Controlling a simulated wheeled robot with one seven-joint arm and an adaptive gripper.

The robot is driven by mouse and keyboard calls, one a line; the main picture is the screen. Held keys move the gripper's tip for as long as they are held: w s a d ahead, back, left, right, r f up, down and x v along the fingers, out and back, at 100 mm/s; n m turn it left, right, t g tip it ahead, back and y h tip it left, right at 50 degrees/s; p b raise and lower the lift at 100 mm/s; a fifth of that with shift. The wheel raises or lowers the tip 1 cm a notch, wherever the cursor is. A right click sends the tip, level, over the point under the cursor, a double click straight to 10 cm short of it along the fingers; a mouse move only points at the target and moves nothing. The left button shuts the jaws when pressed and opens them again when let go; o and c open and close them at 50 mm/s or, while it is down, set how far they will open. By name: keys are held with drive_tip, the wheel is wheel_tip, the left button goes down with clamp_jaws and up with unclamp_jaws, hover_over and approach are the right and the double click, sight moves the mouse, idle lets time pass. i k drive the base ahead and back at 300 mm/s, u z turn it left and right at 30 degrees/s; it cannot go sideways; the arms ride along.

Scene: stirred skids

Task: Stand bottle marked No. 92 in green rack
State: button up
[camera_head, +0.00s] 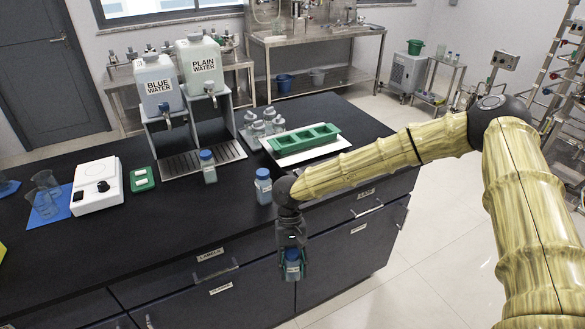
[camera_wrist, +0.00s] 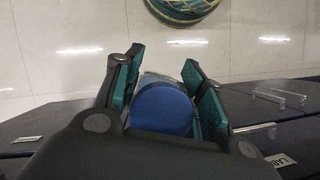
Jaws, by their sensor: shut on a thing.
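My gripper (camera_head: 292,266) hangs in front of the bench's drawer fronts, lower than the bench top. It is shut on a blue-capped bottle (camera_head: 292,273), whose blue cap (camera_wrist: 164,106) shows between the green finger pads in the wrist view. No number can be read on this bottle. The green rack (camera_head: 303,138) lies on a white tray at the back right of the bench, above and beyond my gripper; its slots look empty. Two more blue-capped bottles stand on the bench, one near the front edge (camera_head: 263,188) and one farther back (camera_head: 208,168); their marks are unreadable.
Several clear glass vessels (camera_head: 263,125) stand left of the rack. Water dispensers (camera_head: 158,85) stand on a frame behind a drip tray (camera_head: 202,158). A white device (camera_head: 97,187) and beakers on a blue mat (camera_head: 47,207) are at left. Drawer handles (camera_head: 215,272) stick out of the bench front.

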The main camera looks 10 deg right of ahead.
sight(286, 146)
drive_tip(key=z, duration=2.55)
drive_tip(key=i, duration=0.5)
drive_tip(key=u, duration=2.65)
